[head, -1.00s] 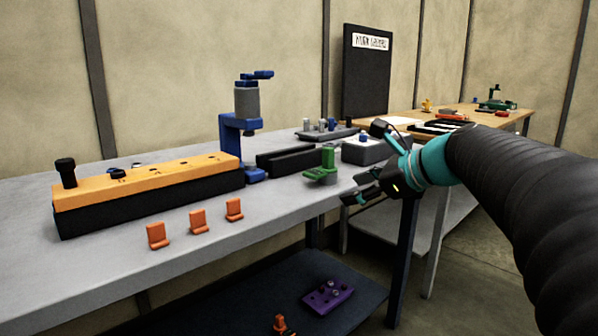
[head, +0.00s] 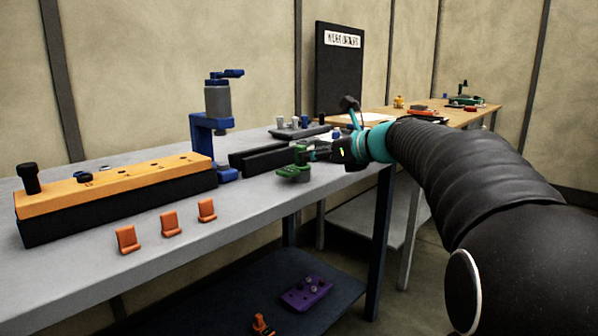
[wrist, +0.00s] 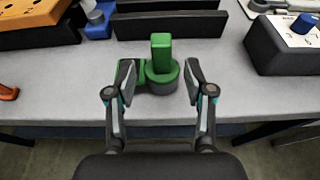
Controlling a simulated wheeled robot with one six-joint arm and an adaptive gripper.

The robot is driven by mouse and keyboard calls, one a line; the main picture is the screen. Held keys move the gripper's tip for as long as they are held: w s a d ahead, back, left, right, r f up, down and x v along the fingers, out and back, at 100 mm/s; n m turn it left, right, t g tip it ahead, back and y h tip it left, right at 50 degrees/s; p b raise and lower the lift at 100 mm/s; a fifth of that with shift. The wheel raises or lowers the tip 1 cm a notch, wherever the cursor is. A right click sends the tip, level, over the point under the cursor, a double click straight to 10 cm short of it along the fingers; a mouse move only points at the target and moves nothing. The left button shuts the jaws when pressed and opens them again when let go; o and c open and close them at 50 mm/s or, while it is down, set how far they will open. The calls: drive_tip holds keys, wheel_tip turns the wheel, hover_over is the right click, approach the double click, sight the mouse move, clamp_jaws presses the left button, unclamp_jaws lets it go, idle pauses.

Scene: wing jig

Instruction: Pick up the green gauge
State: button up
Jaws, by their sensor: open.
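The green gauge (wrist: 161,58) stands upright near the front edge of the grey bench, with a grey round base and a green block to its left. It shows in the head view (head: 294,172), partly hidden behind my gripper. My gripper (wrist: 160,82) is open in the wrist view. Its fingers stand on either side of the gauge, the left one overlapping the green side block. I cannot tell whether either finger touches it. In the head view my gripper (head: 318,152) reaches in from the right at the gauge's height.
A black slotted block (wrist: 170,24) stands just behind the gauge. A grey box with a blue knob (wrist: 282,46) is to the right. The blue clamp stand (head: 215,130), orange-topped block (head: 115,180) and several orange clips (head: 171,224) are to the left. A purple block (head: 306,294) lies on the lower shelf.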

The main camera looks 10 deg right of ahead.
sight(295, 165)
drive_tip(key=shift+x, duration=2.55)
drive_tip(key=shift+w+d+r, duration=0.1)
drive_tip(key=shift+w+r, duration=0.05)
drive_tip(key=shift+r, duration=0.1)
clamp_jaws()
